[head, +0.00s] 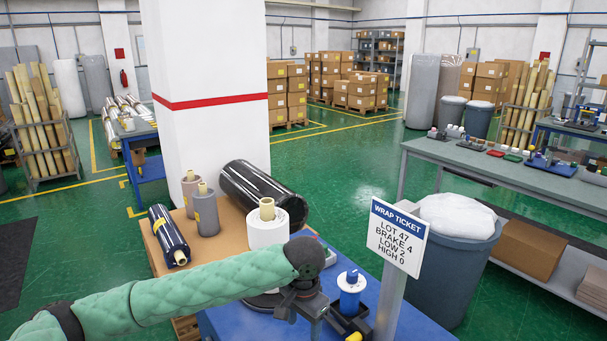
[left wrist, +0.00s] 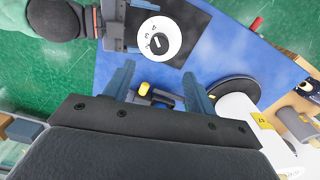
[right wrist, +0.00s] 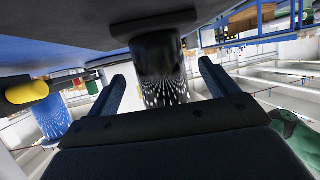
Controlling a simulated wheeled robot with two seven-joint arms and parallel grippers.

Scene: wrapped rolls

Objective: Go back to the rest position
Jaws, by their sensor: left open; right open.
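My left arm, in a green padded sleeve, crosses the head view from the lower left.
A post carries a wrap ticket (head: 397,237) reading LOT 47, BRAKE 4, LOW 2, HIGH 0. A white roll (head: 267,238) and a large black roll (head: 250,190) are behind my left arm. A grey bin (head: 450,270) stands right of the post. Green floor lies open beyond.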

